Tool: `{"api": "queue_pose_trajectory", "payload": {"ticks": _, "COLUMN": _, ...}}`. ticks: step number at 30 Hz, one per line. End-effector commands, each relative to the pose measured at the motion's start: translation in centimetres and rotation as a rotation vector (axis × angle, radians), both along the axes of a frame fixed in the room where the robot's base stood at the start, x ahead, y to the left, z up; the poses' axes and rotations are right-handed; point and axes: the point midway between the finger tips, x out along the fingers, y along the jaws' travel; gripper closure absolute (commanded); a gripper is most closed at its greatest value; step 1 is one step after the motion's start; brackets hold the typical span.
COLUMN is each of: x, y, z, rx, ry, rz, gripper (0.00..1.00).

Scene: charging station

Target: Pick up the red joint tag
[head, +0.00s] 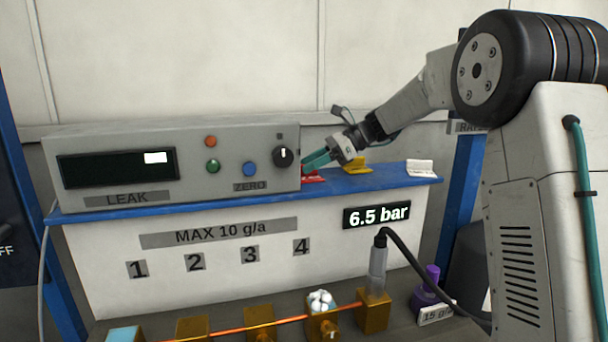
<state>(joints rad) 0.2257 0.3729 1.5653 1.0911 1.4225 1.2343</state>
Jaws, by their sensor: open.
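The red joint tag (313,177) lies on the blue shelf (395,184), just right of the grey leak tester. Only part of it shows, because my gripper (316,161) is in front of and over it. My gripper's teal fingers reach down and left to the tag, close to the tester's right side. The gripper is open. I cannot tell whether the fingers touch the tag or stand around it.
The grey leak tester (225,170) stands directly left of my gripper. A yellow tag (355,167) is just right of it, and a white tag (420,168) lies farther right. Brass blocks (262,320) joined by a copper pipe stand below the shelf.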

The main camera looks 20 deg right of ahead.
Motion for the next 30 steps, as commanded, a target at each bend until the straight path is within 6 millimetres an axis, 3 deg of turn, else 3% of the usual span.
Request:
{"api": "queue_pose_trajectory", "payload": {"ticks": 5, "x": 0.0, "y": 0.1, "z": 0.0, "rx": 0.000, "ry": -0.001, "rz": 0.000, "gripper": 0.56}}
{"api": "queue_pose_trajectory", "payload": {"ticks": 10, "x": 0.0, "y": 0.1, "z": 0.0, "rx": 0.000, "ry": -0.002, "rz": 0.001, "gripper": 1.00}}
{"api": "queue_pose_trajectory", "payload": {"ticks": 24, "x": -0.1, "y": 0.4, "z": 0.1, "rx": 0.001, "ry": -0.001, "rz": 0.004, "gripper": 1.00}}
{"api": "queue_pose_trajectory", "payload": {"ticks": 30, "x": -1.0, "y": -0.1, "z": 1.2, "rx": 0.001, "ry": -0.003, "rz": 0.003, "gripper": 1.00}}
